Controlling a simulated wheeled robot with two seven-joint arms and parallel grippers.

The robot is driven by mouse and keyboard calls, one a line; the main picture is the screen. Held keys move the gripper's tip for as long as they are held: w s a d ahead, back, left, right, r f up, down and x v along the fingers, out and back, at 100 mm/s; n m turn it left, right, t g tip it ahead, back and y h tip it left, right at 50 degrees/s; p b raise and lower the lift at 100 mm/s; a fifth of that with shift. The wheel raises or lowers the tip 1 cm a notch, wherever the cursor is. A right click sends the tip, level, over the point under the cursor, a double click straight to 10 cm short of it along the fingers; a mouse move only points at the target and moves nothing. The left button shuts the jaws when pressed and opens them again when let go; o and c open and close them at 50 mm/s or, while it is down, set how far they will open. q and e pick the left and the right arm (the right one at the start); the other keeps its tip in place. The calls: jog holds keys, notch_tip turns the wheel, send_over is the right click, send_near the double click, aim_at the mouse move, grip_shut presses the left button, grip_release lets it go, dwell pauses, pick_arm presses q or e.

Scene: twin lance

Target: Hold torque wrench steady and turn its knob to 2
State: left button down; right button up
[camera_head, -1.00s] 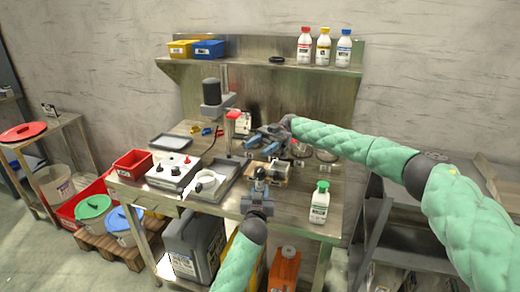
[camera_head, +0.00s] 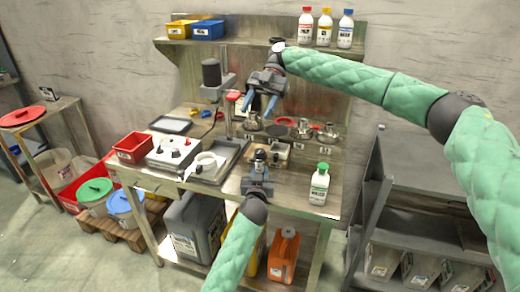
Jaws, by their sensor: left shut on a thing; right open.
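My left gripper (camera_head: 258,170) is low over the front of the metal workbench. It is shut on a small dark and grey thing just beyond its fingers, which I take to be the torque wrench (camera_head: 260,154). The wrench is small here and mostly hidden by the gripper, so its knob and the number set cannot be made out. My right gripper (camera_head: 262,104) is open and empty, with its blue fingers pointing down. It is above the back of the bench, apart from the wrench.
A wooden block (camera_head: 279,152) lies behind the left gripper. Several metal fittings (camera_head: 303,128) stand at the back. A white bottle with a green cap (camera_head: 319,186) stands at the right front. A grey tray (camera_head: 232,151) and a white control box (camera_head: 171,153) are to the left.

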jog(key=f+t+h, duration=0.1)
jog(key=t+h, duration=0.1)
jog(key=n+t+h, duration=0.3)
jog(key=t, duration=0.5)
send_near(260, 151)
notch_tip(260, 151, down, 9)
jog(key=shift+w+a+f, duration=0.1)
jog(key=shift+n, duration=0.3)
jog(key=c, duration=1)
